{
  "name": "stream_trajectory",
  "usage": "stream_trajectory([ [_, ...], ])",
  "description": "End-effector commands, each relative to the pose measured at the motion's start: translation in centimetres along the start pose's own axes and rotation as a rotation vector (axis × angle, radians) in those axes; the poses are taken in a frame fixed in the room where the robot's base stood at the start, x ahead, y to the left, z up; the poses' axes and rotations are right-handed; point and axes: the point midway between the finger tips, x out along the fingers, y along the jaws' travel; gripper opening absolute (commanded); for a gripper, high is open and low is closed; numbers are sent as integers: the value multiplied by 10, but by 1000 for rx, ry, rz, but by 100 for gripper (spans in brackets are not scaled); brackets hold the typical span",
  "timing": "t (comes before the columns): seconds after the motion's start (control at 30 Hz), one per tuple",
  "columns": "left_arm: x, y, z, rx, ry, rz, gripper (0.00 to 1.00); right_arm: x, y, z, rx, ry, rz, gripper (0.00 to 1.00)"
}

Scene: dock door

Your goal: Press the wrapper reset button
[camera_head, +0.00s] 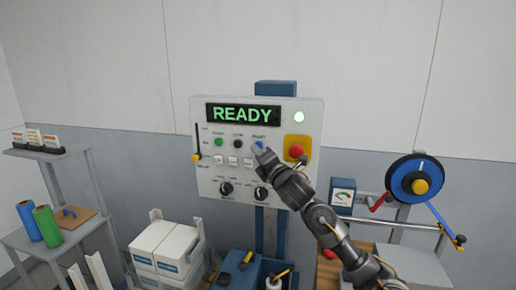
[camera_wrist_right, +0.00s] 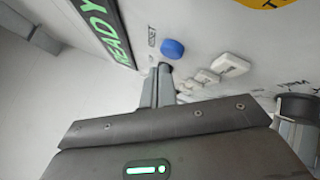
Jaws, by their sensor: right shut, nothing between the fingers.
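The control panel (camera_head: 210,180) is a white box on a blue post, with a display (camera_head: 242,114) reading READY in green. The blue reset button (camera_head: 259,146) sits at the right end of a row with a green button (camera_head: 219,142) and a black button (camera_head: 239,143). My right gripper (camera_head: 258,151) is shut and empty, its tips at the blue button and partly covering it. In the right wrist view the blue button (camera_wrist_right: 172,48) shows just beyond the closed fingertips (camera_wrist_right: 163,70). I cannot tell whether they touch. My left gripper is not in view.
A red emergency button (camera_head: 296,150) on a yellow plate is right of my gripper. White rocker switches (camera_head: 233,162) and black knobs (camera_head: 226,188) lie left and below. A blue reel (camera_head: 408,180) stands farther right.

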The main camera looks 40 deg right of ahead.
Motion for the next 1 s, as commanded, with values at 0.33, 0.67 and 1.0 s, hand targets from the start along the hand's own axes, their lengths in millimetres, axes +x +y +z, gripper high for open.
stream_trajectory([
  [0.33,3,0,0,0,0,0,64,-6,4,-5,1,0,2,0],
  [0.67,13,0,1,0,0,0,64,-29,20,-22,2,0,2,0],
  [1.0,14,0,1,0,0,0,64,-35,25,-25,0,0,-1,0],
])
